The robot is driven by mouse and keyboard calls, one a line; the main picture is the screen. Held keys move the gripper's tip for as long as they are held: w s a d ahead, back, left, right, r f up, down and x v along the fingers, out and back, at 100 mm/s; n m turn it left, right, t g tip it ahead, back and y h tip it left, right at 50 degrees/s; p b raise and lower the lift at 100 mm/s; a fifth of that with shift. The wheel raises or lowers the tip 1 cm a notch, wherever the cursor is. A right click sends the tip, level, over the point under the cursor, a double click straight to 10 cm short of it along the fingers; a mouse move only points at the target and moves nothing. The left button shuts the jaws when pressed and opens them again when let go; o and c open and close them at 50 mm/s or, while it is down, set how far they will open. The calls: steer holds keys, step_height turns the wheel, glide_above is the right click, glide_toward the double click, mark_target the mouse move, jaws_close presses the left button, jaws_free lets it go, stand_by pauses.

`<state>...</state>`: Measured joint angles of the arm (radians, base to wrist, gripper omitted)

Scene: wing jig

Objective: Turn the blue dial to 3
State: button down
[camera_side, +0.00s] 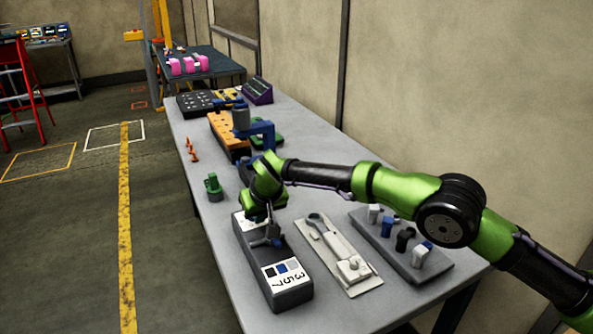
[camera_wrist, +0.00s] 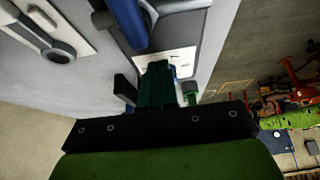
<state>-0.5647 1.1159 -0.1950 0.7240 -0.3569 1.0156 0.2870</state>
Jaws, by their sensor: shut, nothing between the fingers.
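A dark grey box (camera_side: 286,296) lies lengthwise near the front of the table in the side view. A small blue-grey part (camera_side: 273,241), apparently the dial, shows beside my gripper (camera_side: 266,236), which is low over the box. In the wrist view a blue rounded part (camera_wrist: 126,20) rises at the top, in front of my gripper (camera_wrist: 158,70). The fingers are shut and hold nothing. The dial's pointer is hidden, and I cannot tell whether the fingers touch it.
A pale plate with a wrench-shaped part (camera_side: 335,255) lies right of the box. Farther right is a grey block with several pegs (camera_side: 408,250). A green knobbed part (camera_side: 213,187) stands behind the box. An orange block with a blue bracket (camera_side: 232,138) is farther back.

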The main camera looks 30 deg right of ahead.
steer(key=shift+a, duration=0.65)
steer(key=shift+w+a, duration=0.1)
steer(key=shift+a, duration=0.1)
stand_by(0.4)
steer(key=shift+s+a, duration=0.1)
steer(key=shift+s, duration=0.3)
steer(key=shift+r, duration=3)
